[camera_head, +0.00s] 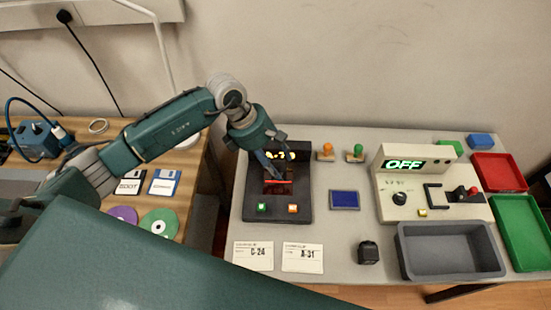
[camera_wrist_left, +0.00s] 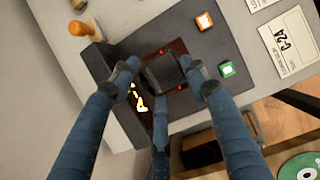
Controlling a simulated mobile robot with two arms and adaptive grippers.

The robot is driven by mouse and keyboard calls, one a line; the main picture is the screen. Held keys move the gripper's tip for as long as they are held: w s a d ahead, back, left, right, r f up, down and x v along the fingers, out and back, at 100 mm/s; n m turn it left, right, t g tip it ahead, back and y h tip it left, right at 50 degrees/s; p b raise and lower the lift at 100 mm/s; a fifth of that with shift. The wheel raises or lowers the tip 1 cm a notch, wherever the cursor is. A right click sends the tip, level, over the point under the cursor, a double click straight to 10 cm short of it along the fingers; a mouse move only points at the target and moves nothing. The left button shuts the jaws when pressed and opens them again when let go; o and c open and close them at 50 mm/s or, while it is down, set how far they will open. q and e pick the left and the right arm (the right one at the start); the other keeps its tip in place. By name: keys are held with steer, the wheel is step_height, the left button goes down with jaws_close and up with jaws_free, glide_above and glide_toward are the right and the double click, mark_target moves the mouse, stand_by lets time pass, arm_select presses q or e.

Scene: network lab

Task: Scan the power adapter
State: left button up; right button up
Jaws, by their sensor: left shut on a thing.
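My left gripper (camera_head: 272,172) reaches down over the dark scanner (camera_head: 292,190). In the left wrist view its blue fingers (camera_wrist_left: 165,78) are shut on a dark, boxy block, the power adapter (camera_wrist_left: 162,73), from both sides. The adapter is over the scanner's red-lit window (camera_wrist_left: 178,50); I cannot tell whether it touches the surface. In the head view the fingers mostly hide it. The scanner has a lit yellow display (camera_head: 280,156), a green button (camera_head: 262,208) and an orange button (camera_head: 292,208). My right gripper is not in view.
Two labelled cards (camera_head: 302,257) lie in front of the scanner. To its right are a blue pad (camera_head: 345,199), two stamps (camera_head: 355,152), a small black block (camera_head: 368,252), a grey bin (camera_head: 408,263) and a device reading OFF (camera_head: 404,164). Red and green trays stand far right.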

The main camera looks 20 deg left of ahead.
arm_select(q)
steer(key=shift+r, duration=0.15)
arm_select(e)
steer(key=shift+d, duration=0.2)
arm_select(q)
steer(key=shift+r, duration=0.25)
step_height(320, 180, up, 2)
steer(key=shift+r+p, duration=0.25)
steer(key=shift+p, duration=0.5)
steer(key=shift+r+p, duration=0.55)
steer(key=shift+r, duration=0.9)
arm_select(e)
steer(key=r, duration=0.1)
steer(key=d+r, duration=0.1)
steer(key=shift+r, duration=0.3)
arm_select(q)
steer(key=shift+s+f, duration=0.1)
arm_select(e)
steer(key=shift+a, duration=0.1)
